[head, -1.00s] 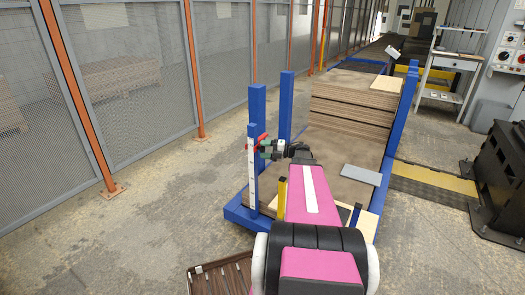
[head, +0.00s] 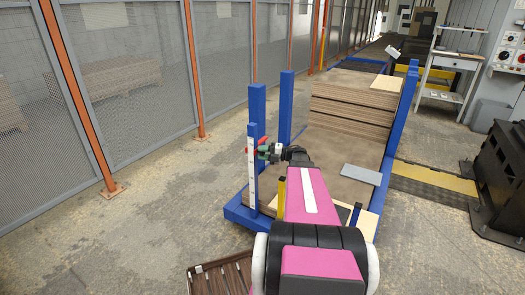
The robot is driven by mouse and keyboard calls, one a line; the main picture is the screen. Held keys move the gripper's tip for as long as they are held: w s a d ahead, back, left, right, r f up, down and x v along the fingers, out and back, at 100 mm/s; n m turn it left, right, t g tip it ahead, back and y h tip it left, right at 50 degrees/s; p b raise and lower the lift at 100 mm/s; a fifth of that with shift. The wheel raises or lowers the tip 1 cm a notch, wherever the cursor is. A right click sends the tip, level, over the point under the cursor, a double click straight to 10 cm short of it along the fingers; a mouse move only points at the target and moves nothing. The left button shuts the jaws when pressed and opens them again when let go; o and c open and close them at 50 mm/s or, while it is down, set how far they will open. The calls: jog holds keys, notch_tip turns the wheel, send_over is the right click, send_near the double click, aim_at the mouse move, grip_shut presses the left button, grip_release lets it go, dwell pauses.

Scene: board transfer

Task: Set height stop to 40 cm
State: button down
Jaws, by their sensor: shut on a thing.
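The height stop is a small red piece (head: 263,141) at the upper part of a blue front post (head: 254,195). A white scale strip (head: 252,170) runs down the post's face; its marks are too small to read. My gripper (head: 264,152) is at the post, shut on the height stop. My arm's links hide part of the cart behind it. Green and dark parts crowd the contact, so the fingertips' exact hold is hard to see.
A blue-framed cart carries stacked brown boards (head: 350,108), with a grey slab (head: 361,175) at the right. A brown slatted crate (head: 222,276) lies at the bottom. Mesh fencing (head: 130,75) runs along the left; a dark machine (head: 505,180) stands right. Floor left of the cart is clear.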

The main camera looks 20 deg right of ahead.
notch_tip(320, 180, down, 2)
jog(key=shift+f, duration=0.1)
jog(key=c, duration=0.7)
grip_release()
jog(key=shift+c, duration=0.2)
jog(key=v, duration=1)
jog(key=shift+s+d, duration=0.15)
jog(key=shift+d, duration=0.2)
